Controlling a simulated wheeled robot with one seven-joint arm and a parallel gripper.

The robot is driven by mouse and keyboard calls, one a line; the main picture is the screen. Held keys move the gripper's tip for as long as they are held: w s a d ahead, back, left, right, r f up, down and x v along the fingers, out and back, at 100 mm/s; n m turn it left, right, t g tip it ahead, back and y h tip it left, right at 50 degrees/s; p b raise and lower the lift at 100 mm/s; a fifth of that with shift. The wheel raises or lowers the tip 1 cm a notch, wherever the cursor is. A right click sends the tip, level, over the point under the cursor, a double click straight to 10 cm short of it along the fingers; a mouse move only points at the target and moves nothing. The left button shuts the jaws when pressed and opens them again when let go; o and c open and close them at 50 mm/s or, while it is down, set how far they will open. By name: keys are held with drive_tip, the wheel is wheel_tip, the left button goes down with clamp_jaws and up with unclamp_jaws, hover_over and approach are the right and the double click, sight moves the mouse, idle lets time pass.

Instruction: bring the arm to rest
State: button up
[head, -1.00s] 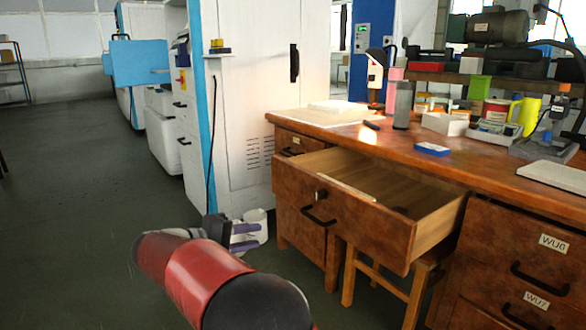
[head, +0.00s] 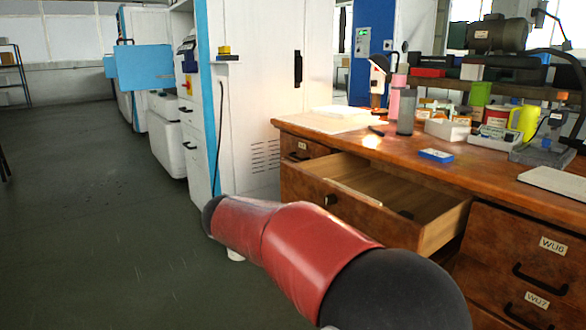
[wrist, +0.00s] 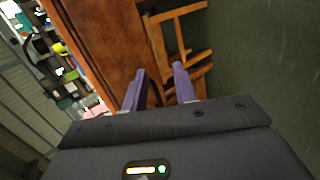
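My gripper (wrist: 159,70) shows in the wrist view with its two purple fingers apart and nothing held between them. Beyond the fingertips are brown wooden furniture and the dark floor. In the head view my red and black arm (head: 290,245) reaches across the lower middle, in front of the desk. The gripper itself cannot be seen there.
The desk top (head: 470,180) carries a blue box (head: 436,155), a grey cylinder (head: 406,112), a yellow mug (head: 524,121) and other tools. A white cabinet (head: 258,110) stands left of the desk. The floor (head: 90,210) at left is clear.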

drive_tip(key=s+d+r+m+g+y+p, duration=0.1)
drive_tip(key=s+d+r+g+y+p, duration=0.1)
drive_tip(key=s+d, duration=0.4)
drive_tip(key=s+d+m+t+y+p, duration=0.1)
drive_tip(key=s+d+m+y+p, duration=0.1)
drive_tip(key=s, duration=0.8)
drive_tip(key=s+d+m+t+y+p, duration=0.1)
drive_tip(key=s+d+m+y+p, duration=0.1)
drive_tip(key=s, duration=0.8)
drive_tip(key=d+m+y, duration=0.1)
drive_tip(key=d+y, duration=0.1)
drive_tip(key=y, duration=0.1)
drive_tip(key=shift+f+y, duration=0.3)
drive_tip(key=shift+f, duration=0.1)
drive_tip(key=shift+d, duration=0.1)
